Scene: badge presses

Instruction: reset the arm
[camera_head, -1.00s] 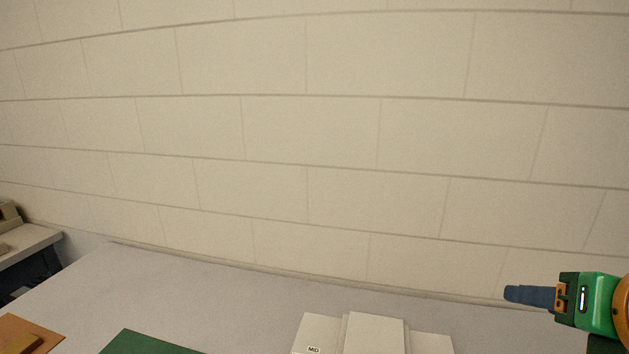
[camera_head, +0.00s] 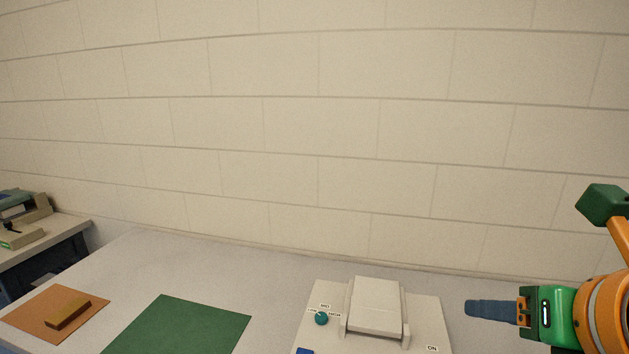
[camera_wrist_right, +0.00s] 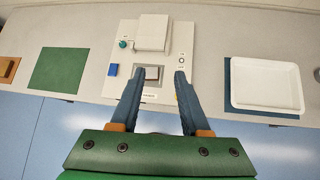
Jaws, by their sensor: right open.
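My right gripper (camera_head: 492,309) reaches in from the right in the head view, above the table's right part. In the right wrist view its two blue fingers (camera_wrist_right: 153,88) are spread apart with nothing between them. Beyond the fingertips lies a badge press (camera_wrist_right: 178,43), a pale panel with a raised cover, a teal knob and a blue button. The press also shows at the bottom of the head view (camera_head: 428,314), where its lower part is cut off. My left gripper is not in view.
A green mat (camera_head: 185,325) and an orange mat (camera_head: 25,317) with a brown block (camera_head: 68,314) lie left of the press. A white tray (camera_wrist_right: 266,103) on a blue mat lies right of it. Another machine (camera_head: 25,215) stands on a side table. A block wall is behind.

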